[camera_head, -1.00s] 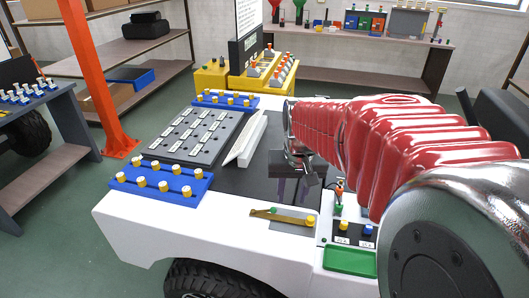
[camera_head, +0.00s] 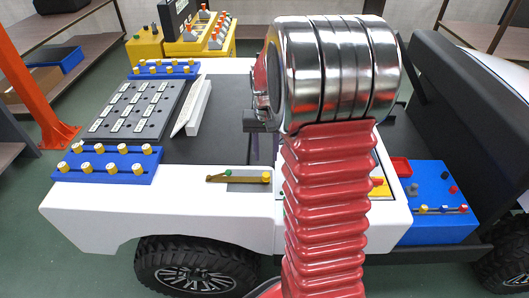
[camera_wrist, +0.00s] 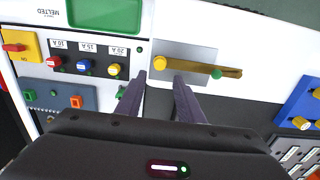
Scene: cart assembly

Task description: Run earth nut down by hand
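A brass strap (camera_head: 238,179) lies on a small grey plate on the white cart top, with a green knob (camera_head: 228,173) and a yellow knob (camera_head: 266,176) on it. No label shows which one is the earth nut. In the wrist view the yellow knob (camera_wrist: 160,63) stands just beyond the gap between my fingertips, and the green knob (camera_wrist: 217,74) lies to its right on the strap (camera_wrist: 205,68). My gripper (camera_wrist: 159,80) is open, its two dark fingers apart with nothing between them. In the head view my arm hides most of the gripper.
In the wrist view a fuse panel (camera_wrist: 90,62) with coloured knobs and a green tray (camera_wrist: 105,14) lie left of my fingers. Blue racks with several white-and-yellow pegs (camera_head: 108,165) and a grey slotted board (camera_head: 130,108) stand on the cart's left. A blue box (camera_head: 440,195) is at right.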

